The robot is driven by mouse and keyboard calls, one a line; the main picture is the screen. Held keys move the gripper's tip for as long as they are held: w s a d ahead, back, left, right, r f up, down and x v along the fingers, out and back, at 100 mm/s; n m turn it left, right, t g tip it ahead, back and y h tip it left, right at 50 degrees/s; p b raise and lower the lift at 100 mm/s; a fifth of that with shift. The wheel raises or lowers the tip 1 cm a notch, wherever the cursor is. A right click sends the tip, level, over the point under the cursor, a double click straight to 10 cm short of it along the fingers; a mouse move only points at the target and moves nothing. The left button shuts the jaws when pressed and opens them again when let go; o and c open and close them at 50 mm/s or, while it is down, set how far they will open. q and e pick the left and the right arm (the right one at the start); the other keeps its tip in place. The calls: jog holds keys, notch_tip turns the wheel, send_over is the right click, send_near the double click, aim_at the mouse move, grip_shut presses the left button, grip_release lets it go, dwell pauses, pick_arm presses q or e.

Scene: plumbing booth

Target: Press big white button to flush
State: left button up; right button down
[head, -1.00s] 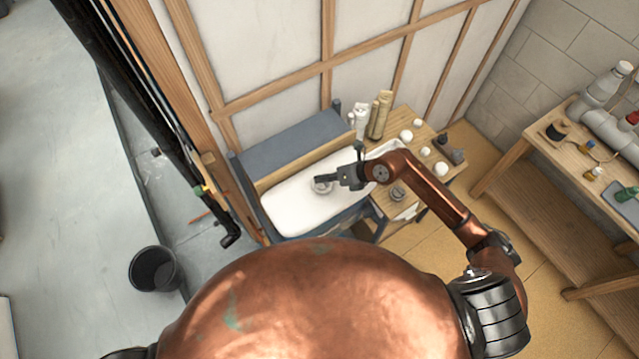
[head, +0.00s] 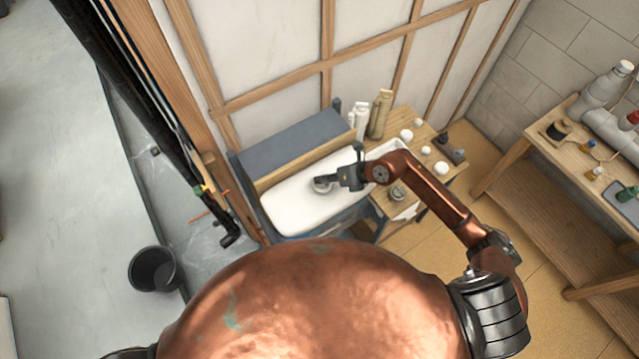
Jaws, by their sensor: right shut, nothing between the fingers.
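A long white basin-like piece (head: 287,206) with a rounded front sits in a grey-blue frame against the panelled wall. A small round pale disc with a grey rim (head: 322,187) lies on its right part; this looks like the button. My right gripper (head: 319,182) is shut and empty, its fingertips over the disc and covering part of it. I cannot tell whether they touch it or whether it is pressed in. My left gripper is not in view.
A small wooden shelf right of the basin holds tubes (head: 379,115), white round pieces (head: 406,135) and a metal fitting (head: 397,193). A workbench (head: 558,152) with pipes stands at right. A black bucket (head: 153,270) and dark pipe (head: 150,110) are at left.

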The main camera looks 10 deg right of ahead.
jog(key=shift+f+b, duration=0.3)
jog(key=shift+f, duration=0.25)
dwell(0.8)
jog(key=shift+r+p, duration=0.75)
jog(key=shift+r, duration=0.3)
notch_tip(320, 180, up, 5)
jog(key=p, duration=0.4)
dwell(0.6)
